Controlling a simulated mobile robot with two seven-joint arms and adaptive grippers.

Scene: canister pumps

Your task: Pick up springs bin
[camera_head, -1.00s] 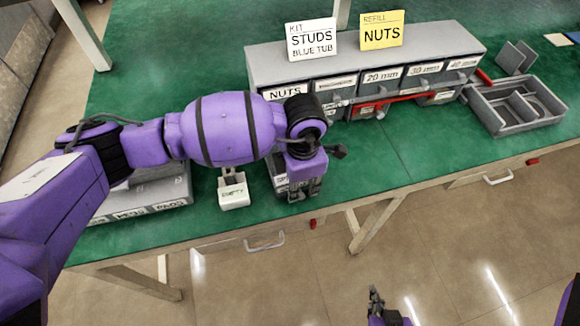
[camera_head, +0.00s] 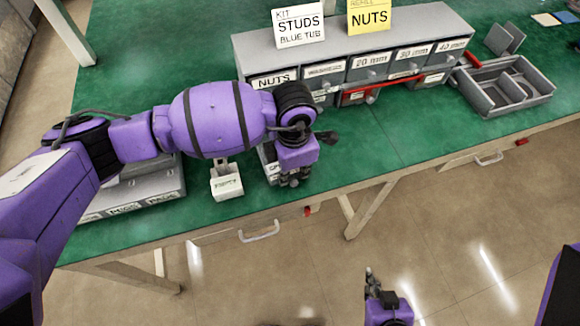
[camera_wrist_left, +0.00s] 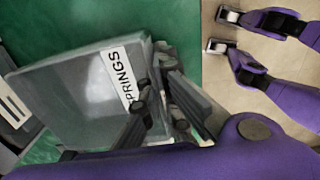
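The springs bin is a small grey open bin with a white SPRINGS label. It shows in the left wrist view (camera_wrist_left: 80,95), and partly in the head view (camera_head: 268,166), at the table's front edge behind my left gripper. My left gripper (camera_head: 290,181) points down at the bin's front right side. In the left wrist view its two dark fingers (camera_wrist_left: 162,108) stand apart at the labelled end; contact with the wall is unclear. My right gripper (camera_head: 371,278) is low over the floor, away from the table, and its finger gap cannot be made out.
A small white bin (camera_head: 227,184) stands just left of the springs bin. A grey labelled rack (camera_head: 135,205) is further left, under my arm. A large grey drawer rack (camera_head: 400,38) with a red bar stands behind. A divided grey tray (camera_head: 505,88) lies right. Green table is clear front right.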

